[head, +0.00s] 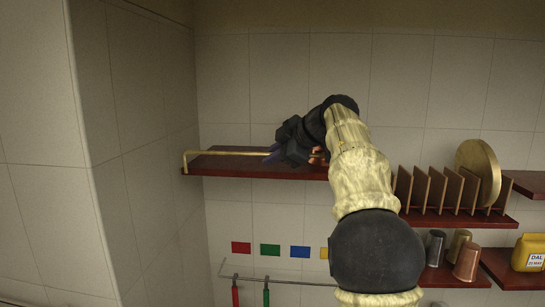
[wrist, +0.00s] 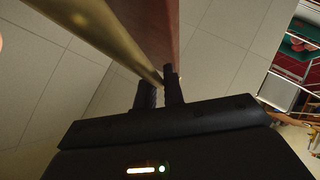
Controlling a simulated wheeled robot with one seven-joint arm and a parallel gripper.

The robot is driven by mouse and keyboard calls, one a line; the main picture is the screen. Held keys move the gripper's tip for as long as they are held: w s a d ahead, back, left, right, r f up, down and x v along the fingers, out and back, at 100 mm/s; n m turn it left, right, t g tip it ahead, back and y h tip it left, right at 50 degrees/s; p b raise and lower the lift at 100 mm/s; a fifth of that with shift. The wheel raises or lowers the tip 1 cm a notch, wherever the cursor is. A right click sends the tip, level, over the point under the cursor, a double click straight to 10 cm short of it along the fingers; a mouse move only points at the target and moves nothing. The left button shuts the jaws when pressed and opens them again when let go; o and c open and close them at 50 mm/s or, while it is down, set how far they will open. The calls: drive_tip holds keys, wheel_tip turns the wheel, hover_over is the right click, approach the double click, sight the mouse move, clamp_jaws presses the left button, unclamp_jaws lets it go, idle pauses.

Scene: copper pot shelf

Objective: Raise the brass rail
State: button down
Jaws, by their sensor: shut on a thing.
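The brass rail (head: 225,153) is a thin bar along the dark red wooden shelf (head: 215,168) on the tiled wall. Its left end bends down to the shelf's front corner, and its bar shows above the shelf's front edge. My gripper (head: 273,155) is at the rail, right of that bend, with its fingers shut on it. My gripper and arm hide part of the rail's right portion. In the wrist view the rail (wrist: 112,35) runs down to my fingertips (wrist: 161,82), beside the reddish shelf (wrist: 164,30).
A lower shelf to the right holds a wooden rack (head: 440,190) with a round brass lid (head: 478,170). Cups (head: 466,262) and a yellow packet (head: 529,252) stand below. Coloured squares (head: 270,250) and a hanging bar (head: 290,282) are under the rail's shelf. A wall corner (head: 130,150) stands at left.

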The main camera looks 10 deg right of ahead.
drive_tip(key=shift+w+g, duration=0.3)
drive_tip(key=shift+g, duration=0.1)
drive_tip(key=shift+m, duration=0.3)
drive_tip(key=c, duration=1.5)
unclamp_jaws()
drive_tip(key=shift+w, duration=0.1)
drive_tip(key=shift+d, duration=0.1)
drive_tip(key=v, duration=1.2)
drive_tip(key=shift+w+f, duration=0.1)
